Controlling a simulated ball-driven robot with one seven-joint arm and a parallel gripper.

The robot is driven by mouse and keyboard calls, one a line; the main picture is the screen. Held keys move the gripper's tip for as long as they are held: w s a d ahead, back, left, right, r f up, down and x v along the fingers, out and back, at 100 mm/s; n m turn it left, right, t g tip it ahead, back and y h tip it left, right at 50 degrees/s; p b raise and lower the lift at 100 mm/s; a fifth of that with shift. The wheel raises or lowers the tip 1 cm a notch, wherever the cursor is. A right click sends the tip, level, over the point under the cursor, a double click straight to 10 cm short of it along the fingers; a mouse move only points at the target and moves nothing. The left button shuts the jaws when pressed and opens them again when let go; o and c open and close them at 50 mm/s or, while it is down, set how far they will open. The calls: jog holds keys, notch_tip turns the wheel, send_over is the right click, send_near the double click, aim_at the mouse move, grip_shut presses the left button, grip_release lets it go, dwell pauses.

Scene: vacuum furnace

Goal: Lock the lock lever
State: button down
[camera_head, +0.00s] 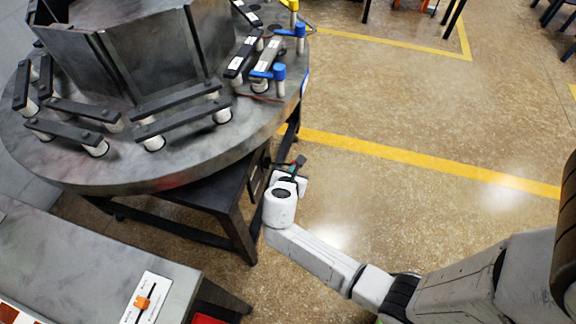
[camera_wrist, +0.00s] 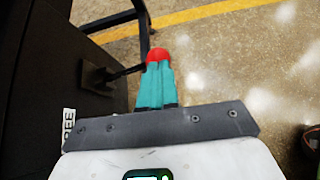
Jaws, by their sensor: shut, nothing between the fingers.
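In the wrist view a dark lever (camera_wrist: 124,74) juts out from a dark panel at the left. It has a square mount, and its rod runs right toward my fingers. A white label (camera_wrist: 68,128) reading what looks like "FREE" is on the panel below it. My gripper (camera_wrist: 158,58) shows teal fingers with a red tip, shut and empty, just right of the rod's end. I cannot tell whether they touch. In the head view my gripper (camera_head: 298,163) is beside the dark panel (camera_head: 258,166) under the round table's edge. The lever is not clear there.
The round grey table (camera_head: 190,165) carries black bars on white posts and blue-handled clamps (camera_head: 278,72). A grey bench (camera_head: 75,255) at lower left holds a white panel with an orange switch (camera_head: 143,302). The floor (camera_head: 400,110) to the right is open.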

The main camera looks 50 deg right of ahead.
notch_tip(320, 180, down, 6)
jog(key=s+m+t+y+b, duration=0.1)
jog(key=m+t+b, duration=0.2)
jog(key=b, duration=0.6)
jog(key=shift+d+f+m+t, duration=0.2)
jog(key=shift+m+t, duration=0.1)
jog(key=shift+t, duration=0.4)
jog(key=shift+r, duration=0.2)
jog(key=shift+r+p, duration=0.6)
jog(key=shift+r, duration=0.05)
